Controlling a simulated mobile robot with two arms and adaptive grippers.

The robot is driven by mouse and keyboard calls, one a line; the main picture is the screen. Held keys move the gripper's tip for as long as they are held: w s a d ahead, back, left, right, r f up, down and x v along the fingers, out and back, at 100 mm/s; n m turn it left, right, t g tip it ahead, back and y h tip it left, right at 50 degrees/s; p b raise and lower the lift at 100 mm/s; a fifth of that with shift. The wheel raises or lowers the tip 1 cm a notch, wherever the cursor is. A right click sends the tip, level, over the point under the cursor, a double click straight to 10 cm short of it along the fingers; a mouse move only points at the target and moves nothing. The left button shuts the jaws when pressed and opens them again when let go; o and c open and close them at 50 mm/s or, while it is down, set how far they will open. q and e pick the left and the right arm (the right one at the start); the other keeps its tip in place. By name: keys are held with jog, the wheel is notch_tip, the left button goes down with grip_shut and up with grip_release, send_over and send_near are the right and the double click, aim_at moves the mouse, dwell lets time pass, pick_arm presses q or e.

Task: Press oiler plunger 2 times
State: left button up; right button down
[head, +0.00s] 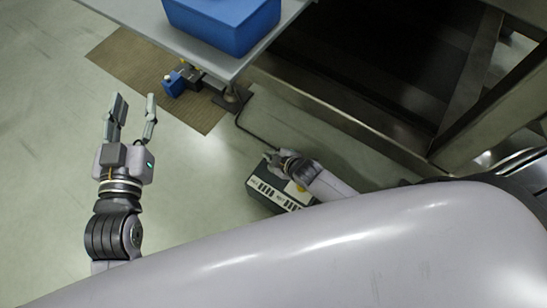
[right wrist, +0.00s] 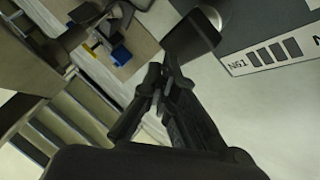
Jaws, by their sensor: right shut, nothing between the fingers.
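A dark grey box with pale label panels (head: 270,190) sits on the floor near the middle of the head view. Its label side (right wrist: 270,50) shows at the upper right of the right wrist view, with dark bars. My right gripper (head: 271,157) is at the box's far edge, partly over it. In the right wrist view its fingers (right wrist: 157,78) are shut and empty, beside a dark rounded part (right wrist: 192,38). I cannot tell whether that part is the oiler plunger, or whether the fingers touch it. My left gripper (head: 134,108) is open and empty above bare floor.
A grey table (head: 195,52) carries a blue bin (head: 225,25) at the top. Below it, a small blue and black device (head: 173,84) stands on a brown mat (head: 118,60). A dark metal frame (head: 350,125) fills the right. Floor at left is clear.

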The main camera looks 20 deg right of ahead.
pick_arm(q)
jog(key=shift+r, duration=0.1)
pick_arm(e)
jog(key=shift+f, duration=0.2)
dwell(0.6)
jog(key=shift+f, duration=0.15)
pick_arm(q)
jog(key=shift+d+r+t+h, duration=0.1)
jog(key=shift+r+t+h, duration=0.2)
jog(key=shift+r, duration=0.3)
pick_arm(e)
jog(key=shift+f, duration=0.1)
